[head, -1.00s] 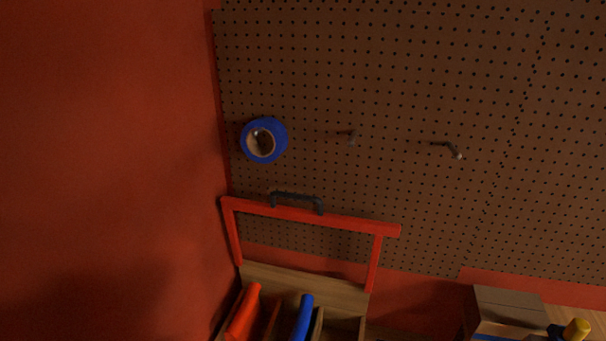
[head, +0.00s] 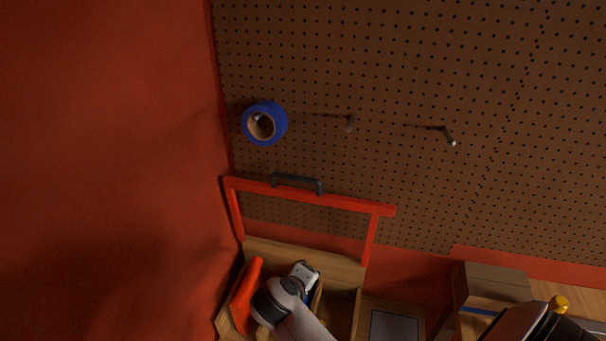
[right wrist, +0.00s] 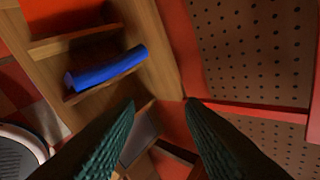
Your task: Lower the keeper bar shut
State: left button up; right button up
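The keeper bar (head: 335,200) is a red frame with a black handle (head: 297,182) on its top rail. It stands raised at the back of a wooden rack (head: 345,276), in front of the pegboard. One red side post (right wrist: 250,105) shows in the right wrist view. A white and grey arm end, apparently my right one (head: 302,272), is over the rack, below the bar and apart from it. In the right wrist view my right gripper (right wrist: 163,104) has its two dark green fingers apart with nothing between them. My left gripper is not in view.
A red-orange handle (head: 245,295) and a blue handle (right wrist: 106,68) lie in rack slots. Blue tape (head: 265,124) and two pegs are on the pegboard. The space before the pegboard is clear.

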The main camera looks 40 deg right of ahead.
jog(key=w+r+h, duration=0.4)
jog(key=w+r, duration=0.3)
jog(key=w, duration=0.1)
jog(key=n+h, duration=0.1)
jog(key=h, duration=0.3)
send_near(296, 180)
jog(key=d, duration=0.1)
jog(key=shift+t, duration=0.3)
jog(key=p+x, duration=0.4)
jog(key=x, duration=0.6)
jog(key=shift+d, duration=0.3)
jog(key=shift+w+d+f, duration=0.15)
jog(key=shift+w+d, duration=0.05)
jog(key=shift+d, duration=0.3)
grip_shut()
